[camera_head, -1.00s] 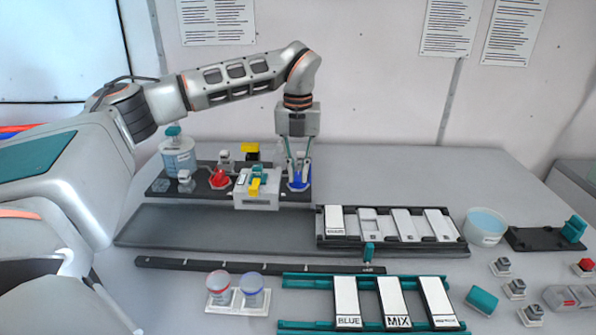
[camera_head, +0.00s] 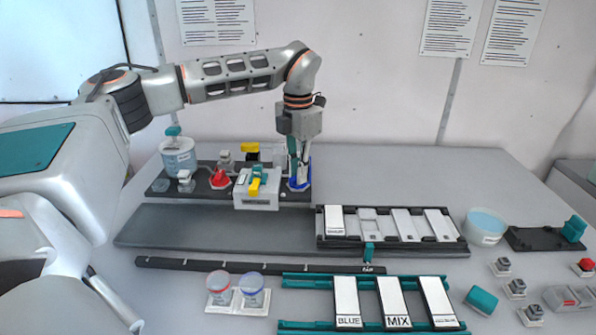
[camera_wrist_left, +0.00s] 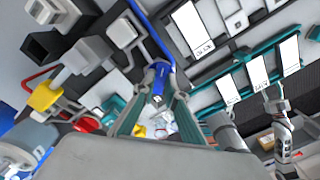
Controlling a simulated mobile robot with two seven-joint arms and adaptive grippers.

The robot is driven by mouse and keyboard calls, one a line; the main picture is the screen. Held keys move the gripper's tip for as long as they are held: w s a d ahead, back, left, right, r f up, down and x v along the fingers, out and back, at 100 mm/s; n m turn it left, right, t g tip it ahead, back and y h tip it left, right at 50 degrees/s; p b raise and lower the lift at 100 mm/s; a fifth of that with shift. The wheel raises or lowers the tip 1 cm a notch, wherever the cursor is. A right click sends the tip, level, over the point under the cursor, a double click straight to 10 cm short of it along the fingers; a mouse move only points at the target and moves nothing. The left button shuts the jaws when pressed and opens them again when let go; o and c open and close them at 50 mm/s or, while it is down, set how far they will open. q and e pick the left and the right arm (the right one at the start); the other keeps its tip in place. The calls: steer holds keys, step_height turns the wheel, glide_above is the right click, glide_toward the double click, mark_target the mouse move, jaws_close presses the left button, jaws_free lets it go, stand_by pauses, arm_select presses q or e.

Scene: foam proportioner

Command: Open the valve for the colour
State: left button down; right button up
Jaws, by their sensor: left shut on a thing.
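The blue valve (camera_head: 292,185) stands at the right end of the dark rack (camera_head: 205,196) behind the table's middle. My left gripper (camera_head: 299,182) points straight down over it and is shut on its blue handle, which shows between the fingertips in the left wrist view (camera_wrist_left: 158,84). The fingers hide most of the handle in the head view. The red valve (camera_head: 219,180) stands further left on the same rack, untouched. A grey box (camera_head: 255,199) with a yellow and teal handle stands between the two valves. My right gripper does not show.
A blue-lidded cup (camera_head: 251,290) and a red-lidded cup (camera_head: 219,288) stand in front. White plates labelled BLUE (camera_head: 347,301) and MIX (camera_head: 394,301) lie on teal rails. A bowl of liquid (camera_head: 486,226) stands right. The table behind the plate rack is clear.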

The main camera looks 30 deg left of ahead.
arm_select(q)
steer(key=m, duration=0.4)
steer(key=shift+m, duration=2.1)
steer(key=c, duration=2)
jaws_free()
steer(key=shift+c, duration=0.2)
steer(key=shift+r, duration=0.1)
step_height(320, 180, up, 12)
